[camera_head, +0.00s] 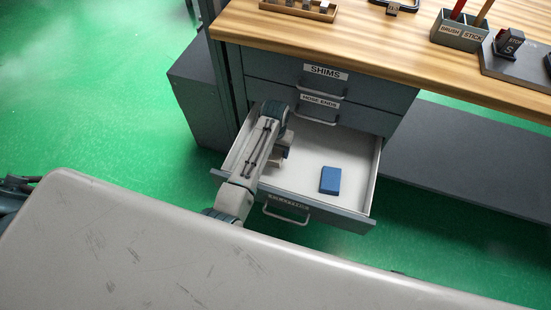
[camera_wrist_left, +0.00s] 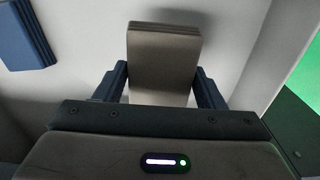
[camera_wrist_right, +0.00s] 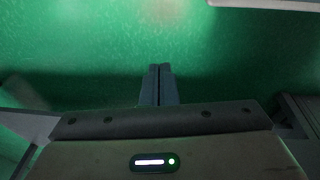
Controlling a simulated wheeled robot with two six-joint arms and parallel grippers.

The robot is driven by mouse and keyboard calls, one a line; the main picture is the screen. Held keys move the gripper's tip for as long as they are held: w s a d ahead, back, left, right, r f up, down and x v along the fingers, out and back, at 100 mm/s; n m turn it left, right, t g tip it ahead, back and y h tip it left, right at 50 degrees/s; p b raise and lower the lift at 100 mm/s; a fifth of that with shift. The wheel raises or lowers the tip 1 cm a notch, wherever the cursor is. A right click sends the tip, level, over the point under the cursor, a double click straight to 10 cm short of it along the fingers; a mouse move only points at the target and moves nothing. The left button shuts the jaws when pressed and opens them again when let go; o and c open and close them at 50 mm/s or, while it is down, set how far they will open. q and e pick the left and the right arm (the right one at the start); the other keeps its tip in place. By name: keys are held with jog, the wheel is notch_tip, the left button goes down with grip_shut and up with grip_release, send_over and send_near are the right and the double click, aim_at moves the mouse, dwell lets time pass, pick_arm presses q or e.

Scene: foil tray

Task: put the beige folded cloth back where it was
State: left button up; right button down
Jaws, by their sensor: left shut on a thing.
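The beige folded cloth (camera_wrist_left: 163,50) is between the two blue fingers of my left gripper (camera_wrist_left: 161,86) in the left wrist view. The gripper is shut on it, over the pale floor of the open drawer (camera_head: 352,152). Whether the cloth touches the drawer floor I cannot tell. In the head view my left gripper (camera_head: 281,152) is inside the drawer's left part, and my arm mostly hides the cloth. My right gripper (camera_wrist_right: 158,86) is shut and empty over green floor in the right wrist view.
A blue folded cloth (camera_head: 330,180) lies in the drawer, right of my left gripper. Shut drawers labelled SHIMS (camera_head: 326,72) and another are above. The wooden worktop (camera_head: 370,40) holds a tool holder (camera_head: 460,32) and a small tray (camera_head: 300,8). The drawer's right part has bare floor.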

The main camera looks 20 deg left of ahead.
aim_at(275, 158)
pick_arm(q)
jog(key=shift+f+b, duration=0.4)
jog(key=shift+f, duration=2.45)
pick_arm(e)
jog(key=shift+w+a+r, duration=0.1)
jog(key=shift+w+r, duration=0.15)
jog(key=shift+r, duration=0.45)
jog(key=shift+w+a+r, duration=0.1)
jog(key=shift+w+r, duration=0.1)
jog(key=shift+r, duration=0.5)
pick_arm(q)
jog(key=shift+f, duration=0.15)
jog(key=o, duration=0.9)
pick_arm(e)
jog(key=shift+r, duration=0.1)
pick_arm(q)
jog(key=shift+r, duration=0.2)
notch_tip(275, 158, up, 12)
jog(key=shift+f+p, duration=0.1)
jog(key=shift+p, duration=0.8)
pick_arm(e)
notch_tip(275, 158, down, 6)
jog(key=s, duration=0.2)
jog(key=shift+d+r, duration=0.2)
jog(key=shift+d, duration=0.1)
